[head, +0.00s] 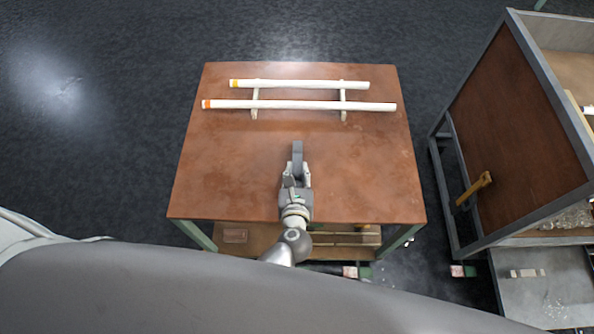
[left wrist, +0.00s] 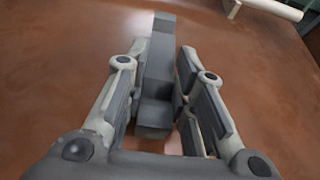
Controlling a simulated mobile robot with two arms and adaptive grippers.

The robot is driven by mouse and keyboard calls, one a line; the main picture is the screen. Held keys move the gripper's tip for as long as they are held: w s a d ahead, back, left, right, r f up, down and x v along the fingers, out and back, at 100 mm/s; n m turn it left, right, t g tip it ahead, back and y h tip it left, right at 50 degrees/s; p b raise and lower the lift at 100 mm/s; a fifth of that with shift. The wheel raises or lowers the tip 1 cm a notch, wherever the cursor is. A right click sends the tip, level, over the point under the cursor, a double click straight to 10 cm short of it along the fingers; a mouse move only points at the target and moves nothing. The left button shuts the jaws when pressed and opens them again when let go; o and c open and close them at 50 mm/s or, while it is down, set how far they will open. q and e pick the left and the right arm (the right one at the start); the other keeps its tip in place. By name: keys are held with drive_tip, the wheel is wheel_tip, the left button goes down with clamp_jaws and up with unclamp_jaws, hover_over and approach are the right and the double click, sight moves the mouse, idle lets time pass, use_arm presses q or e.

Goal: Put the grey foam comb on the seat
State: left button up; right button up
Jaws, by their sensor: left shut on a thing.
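The grey foam comb (head: 297,151) is a narrow dark grey block with a stepped side. It is between the fingers of my left gripper (head: 297,171), which is shut on it, over the front middle of the brown table. In the left wrist view the comb (left wrist: 158,60) stretches forward past the fingertips, over the tabletop. I cannot tell whether its underside touches the table. No part stands out clearly as the seat. My right gripper is not in view.
Two white tubes with orange ends, a shorter one (head: 300,84) and a longer one (head: 300,105), lie across two pale supports (head: 343,108) at the table's back. The brown tabletop (head: 230,165) is bare around the gripper. A grey-framed cart (head: 520,125) stands at the right.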

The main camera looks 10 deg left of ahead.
use_arm(q)
wheel_tip(320, 180, up, 4)
drive_tip(key=shift+s+f+p, duration=0.15)
drive_tip(key=shift+f+p, duration=0.05)
drive_tip(key=shift+p, duration=0.3)
drive_tip(key=s+a+r, duration=0.3)
drive_tip(key=s+r, duration=0.6)
drive_tip(key=s, duration=0.4)
drive_tip(key=shift+s+r, duration=0.15)
drive_tip(key=shift+s, duration=0.05)
drive_tip(key=w+a+r+n+g+y, duration=0.1)
drive_tip(key=w+a+r, duration=0.15)
drive_tip(key=r, duration=0.25)
drive_tip(key=w+a+r+n+y, duration=0.1)
drive_tip(key=w+a+r+y, duration=0.1)
drive_tip(key=w+r, duration=0.3)
drive_tip(key=w+a+r+n+g+y, duration=0.1)
drive_tip(key=w+a+r+n, duration=0.1)
drive_tip(key=r, duration=0.4)
drive_tip(key=w+d+m+t+h, duration=0.1)
drive_tip(key=w+d+m+h, duration=0.1)
drive_tip(key=d, duration=0.4)
drive_tip(key=w+d+m+t+h, duration=0.1)
drive_tip(key=w+d+m+h, duration=0.1)
drive_tip(key=d+m+h, duration=0.2)
drive_tip(key=shift+w+d+h+p, duration=0.15)
drive_tip(key=shift+d+h+p, duration=0.2)
drive_tip(key=shift+d, duration=0.55)
